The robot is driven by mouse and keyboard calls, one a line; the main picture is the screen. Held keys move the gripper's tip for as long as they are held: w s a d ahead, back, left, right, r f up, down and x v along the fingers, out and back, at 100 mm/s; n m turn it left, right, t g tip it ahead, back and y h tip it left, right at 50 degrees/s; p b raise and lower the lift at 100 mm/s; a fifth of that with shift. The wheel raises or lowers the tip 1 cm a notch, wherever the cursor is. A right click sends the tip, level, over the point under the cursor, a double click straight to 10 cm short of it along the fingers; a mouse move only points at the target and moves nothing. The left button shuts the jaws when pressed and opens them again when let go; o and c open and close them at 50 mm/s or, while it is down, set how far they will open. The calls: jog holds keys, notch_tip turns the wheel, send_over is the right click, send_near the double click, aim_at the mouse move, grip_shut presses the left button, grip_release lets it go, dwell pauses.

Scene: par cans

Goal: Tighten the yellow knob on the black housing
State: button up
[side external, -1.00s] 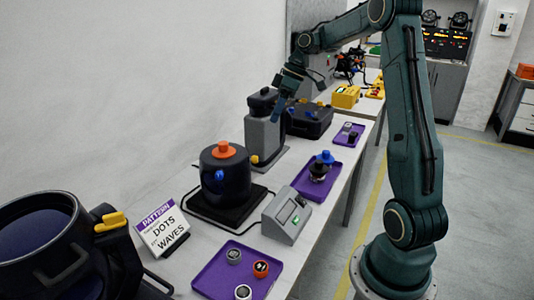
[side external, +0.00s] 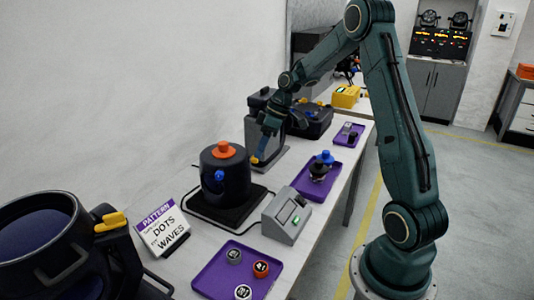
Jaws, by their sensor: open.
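The black round housing (side external: 222,190) stands on a dark base on the bench, left of centre. It has an orange knob on its top and a blue knob on its front. The small yellow knob (side external: 255,160) sticks out at its right side. My gripper (side external: 262,151) points down from the upper right, with its blue fingertips right at the yellow knob. It is open. I cannot tell whether the fingers touch the knob or straddle it.
A grey box (side external: 287,215) with a green display stands right of the housing. A purple tray (side external: 215,278) with round pieces lies in front. A second purple tray (side external: 308,190) holds a blue-topped part. A large black lamp body (side external: 70,262) fills the front left.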

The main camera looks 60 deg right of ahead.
jog(key=shift+x, duration=1.15)
grip_shut()
jog(key=shift+w+y, duration=0.1)
jog(key=shift+y, duration=0.2)
jog(key=shift+w+d+f+m+g+y, duration=0.15)
jog(key=shift+g+y, duration=0.1)
jog(key=shift+y, duration=0.3)
jog(key=shift+d+r+m+g+y, duration=0.15)
jog(key=shift+g+y, duration=0.1)
jog(key=shift+y, duration=0.3)
jog(key=shift+d+f+g+y, duration=0.15)
jog(key=shift+g+y, duration=0.15)
jog(key=shift+y, duration=0.4)
grip_release()
